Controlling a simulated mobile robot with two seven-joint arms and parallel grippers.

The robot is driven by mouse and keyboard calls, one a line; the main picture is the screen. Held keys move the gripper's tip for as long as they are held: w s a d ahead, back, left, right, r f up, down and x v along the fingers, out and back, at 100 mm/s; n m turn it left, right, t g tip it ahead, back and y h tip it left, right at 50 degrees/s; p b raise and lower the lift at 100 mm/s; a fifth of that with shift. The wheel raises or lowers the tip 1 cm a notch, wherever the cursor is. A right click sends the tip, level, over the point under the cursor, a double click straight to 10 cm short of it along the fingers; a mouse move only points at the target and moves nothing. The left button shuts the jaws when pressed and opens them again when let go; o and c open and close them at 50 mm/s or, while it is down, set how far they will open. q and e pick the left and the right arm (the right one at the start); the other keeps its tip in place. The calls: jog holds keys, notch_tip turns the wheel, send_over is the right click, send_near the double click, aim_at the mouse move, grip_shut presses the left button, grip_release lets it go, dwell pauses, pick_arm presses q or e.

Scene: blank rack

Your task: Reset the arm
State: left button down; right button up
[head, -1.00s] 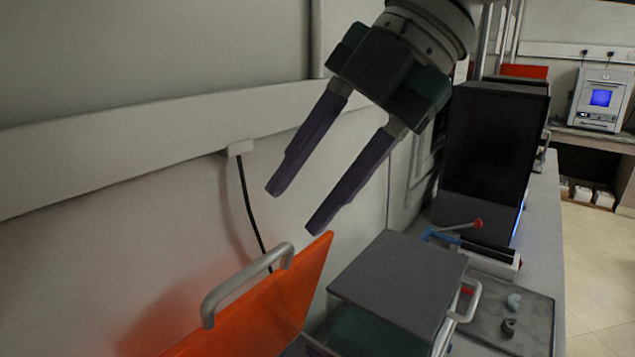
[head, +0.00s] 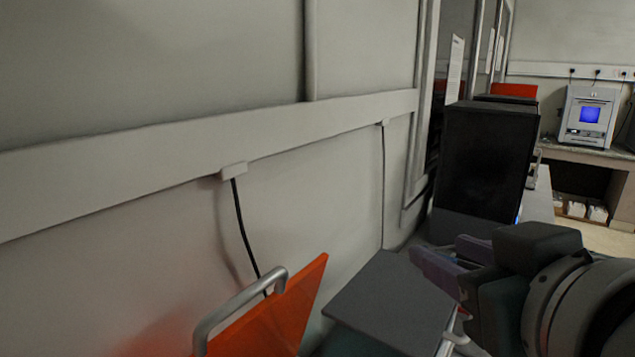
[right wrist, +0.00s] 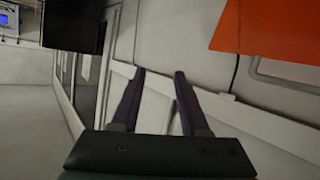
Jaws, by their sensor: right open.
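My right gripper (head: 445,262) comes in from the right edge in the head view, its purple fingers pointing left over the bench. In the right wrist view its two fingers (right wrist: 160,75) are spread apart with nothing between them. It is just right of a flat grey-topped box (head: 385,305) and in front of a tall black box (head: 487,160). My left gripper does not show in the head view.
An orange panel (head: 285,315) with a grey handle (head: 235,312) stands at lower left. It also shows in the right wrist view (right wrist: 265,30). A wall rail (head: 130,165) with a cable runs along the left. A device with a blue screen (head: 590,117) stands at the back right.

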jog(key=s+d+f+g, duration=0.2)
jog(key=s+f+g, duration=0.2)
jog(key=s, duration=0.4)
jog(key=s+d+f+g+h, duration=0.1)
jog(key=s+d+f+g, duration=0.2)
jog(key=s, duration=0.4)
jog(key=s+d+f+g, duration=0.2)
jog(key=s+f+g, duration=0.25)
jog(key=s, duration=0.35)
notch_tip(320, 180, up, 24)
jog(key=w+p, duration=0.1)
jog(key=p, duration=2.3)
jog(key=shift+a+f+m+t, duration=0.2)
jog(key=shift+a+m+t, duration=0.1)
jog(key=shift+t, duration=0.15)
